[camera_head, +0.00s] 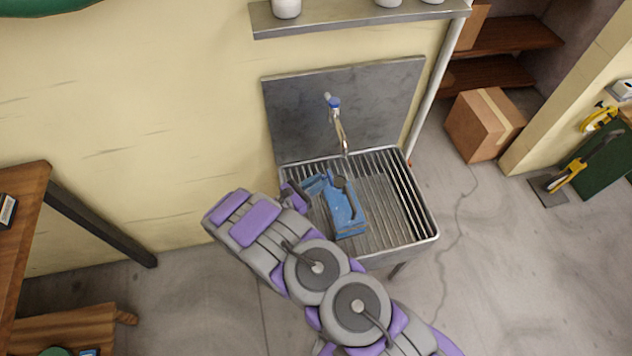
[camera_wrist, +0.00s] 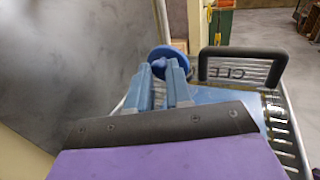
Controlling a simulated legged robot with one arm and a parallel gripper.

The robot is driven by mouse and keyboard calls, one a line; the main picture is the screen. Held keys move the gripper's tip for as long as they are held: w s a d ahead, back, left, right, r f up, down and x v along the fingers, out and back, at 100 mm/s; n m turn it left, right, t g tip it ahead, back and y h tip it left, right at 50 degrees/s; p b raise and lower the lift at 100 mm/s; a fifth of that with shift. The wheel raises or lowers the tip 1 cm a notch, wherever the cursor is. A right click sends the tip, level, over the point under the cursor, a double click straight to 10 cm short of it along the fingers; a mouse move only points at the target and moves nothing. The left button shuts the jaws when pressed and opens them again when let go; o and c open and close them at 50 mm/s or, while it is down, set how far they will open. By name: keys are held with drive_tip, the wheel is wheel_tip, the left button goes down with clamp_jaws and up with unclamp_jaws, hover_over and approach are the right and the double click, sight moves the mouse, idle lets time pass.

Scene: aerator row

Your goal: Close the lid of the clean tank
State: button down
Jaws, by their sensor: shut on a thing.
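The clean tank (camera_head: 346,217) is a blue box with a dark handle, lying on the slatted rack inside the sink. In the wrist view its black handle (camera_wrist: 243,53) stands at the right, with the letters "CLE" behind it. A round blue cap (camera_wrist: 160,52), which looks like the lid, shows just beyond my fingertips. My gripper (camera_head: 322,182) reaches in from the left to the tank's far end. In the wrist view my gripper (camera_wrist: 165,78) has its two blue fingers closed on the cap. The fingers hide the cap's lower part, so I cannot tell how it sits on the tank.
The metal sink (camera_head: 437,236) has a raised rim and slats. A tap (camera_head: 338,128) with a blue top hangs over its back, before a steel splash plate (camera_head: 385,90). A pipe (camera_head: 436,80) rises at the right. The rack right of the tank is clear.

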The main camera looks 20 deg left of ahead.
sight(329, 174)
drive_tip(key=shift+w+r, duration=0.1)
drive_tip(key=shift+r, duration=0.1)
drive_tip(key=shift+w+d+r+m+g+y+p, duration=0.1)
drive_tip(key=shift+d+r+m+g+y+p, duration=0.15)
drive_tip(key=shift+p, duration=0.25)
drive_tip(key=shift+w+r+m+g+y+p, duration=0.15)
drive_tip(key=shift+r+g+p, duration=0.15)
drive_tip(key=shift+p, duration=0.2)
drive_tip(key=shift+w+d+r+m+g+y+p, duration=0.25)
drive_tip(key=shift+d+g+y+p, duration=0.1)
drive_tip(key=shift+g+y+p, duration=0.25)
drive_tip(key=shift+w+d+r+m+g+y+p, duration=0.15)
drive_tip(key=shift+d+r+g+y+p, duration=0.15)
drive_tip(key=shift+g+y+p, duration=0.3)
drive_tip(key=d+g+y, duration=0.1)
drive_tip(key=w+d+m+g+y, duration=0.1)
drive_tip(key=g, duration=0.1)
drive_tip(key=shift+w+d+r+y+p, duration=0.1)
drive_tip(key=shift+w+y+p, duration=0.1)
drive_tip(key=shift+y+p, duration=0.15)
drive_tip(key=shift+w+d+m+g+y, duration=0.25)
drive_tip(key=shift+d+m+g+y, duration=0.1)
drive_tip(key=shift+g+y, duration=0.3)
drive_tip(key=shift+w+d+f+g+y, duration=0.1)
drive_tip(key=shift+d+f+g+y, duration=0.15)
drive_tip(key=shift+y, duration=0.25)
